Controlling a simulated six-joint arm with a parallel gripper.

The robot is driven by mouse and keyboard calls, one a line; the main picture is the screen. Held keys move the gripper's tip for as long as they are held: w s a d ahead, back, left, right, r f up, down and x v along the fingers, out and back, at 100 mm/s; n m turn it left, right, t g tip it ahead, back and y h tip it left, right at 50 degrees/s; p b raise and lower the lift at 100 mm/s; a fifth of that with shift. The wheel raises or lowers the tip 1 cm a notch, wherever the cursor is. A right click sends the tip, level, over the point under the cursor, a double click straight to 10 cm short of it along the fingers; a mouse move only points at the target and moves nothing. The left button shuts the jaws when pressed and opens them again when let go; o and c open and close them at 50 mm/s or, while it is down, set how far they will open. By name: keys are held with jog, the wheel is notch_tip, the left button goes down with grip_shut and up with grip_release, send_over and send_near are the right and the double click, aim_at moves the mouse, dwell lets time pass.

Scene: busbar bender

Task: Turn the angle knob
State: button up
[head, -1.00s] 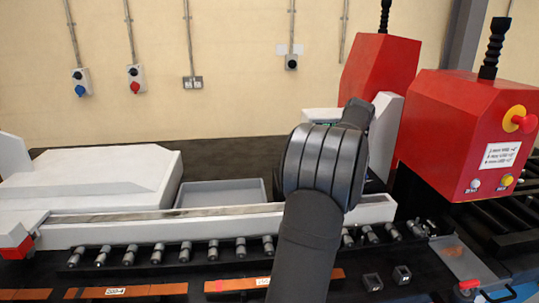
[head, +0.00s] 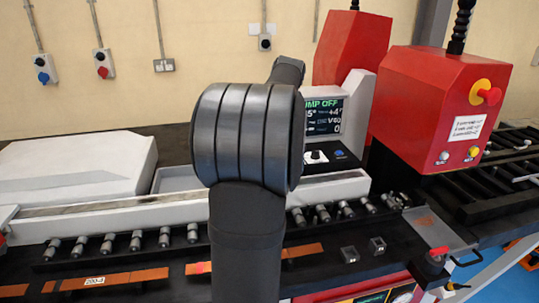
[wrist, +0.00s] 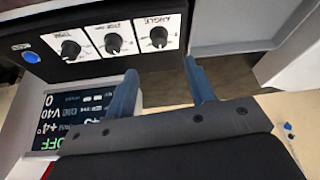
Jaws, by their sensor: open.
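The angle knob (wrist: 158,36) is a dark knob on a white plate marked ANGLE, on the black control panel in the wrist view. Beside it are the stop knob (wrist: 113,42) and the trim knob (wrist: 70,48). My gripper (wrist: 160,66) is open and empty, its two blue fingers spread either side of the angle knob's line and apart from it. In the head view my arm hides the gripper and the angle knob; one knob (head: 315,156), apparently the trim knob, shows right of my arm.
A lit display (head: 323,117) reading "PUMP OFF" in part stands above the panel; it also shows upside down in the wrist view (wrist: 85,112). A blue button (wrist: 31,56) sits beside the trim knob. A red housing (head: 440,105) stands at right, and a grey tray (wrist: 228,22) beside the panel.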

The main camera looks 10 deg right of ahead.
jog(key=x, duration=0.9)
jog(key=shift+f, duration=0.2)
jog(key=c, duration=1)
jog(key=shift+o, duration=0.2)
jog(key=m+h, duration=0.1)
jog(key=m, duration=0.2)
jog(key=shift+a+m, duration=0.15)
jog(key=shift+m, duration=0.15)
jog(key=shift+w+m+g+h, duration=0.15)
jog(key=shift+m+h, duration=0.3)
jog(key=shift+m, duration=0.55)
jog(key=shift+s+m+g+h, duration=0.1)
jog(key=shift+m+g+h, duration=0.25)
jog(key=shift+m, duration=0.65)
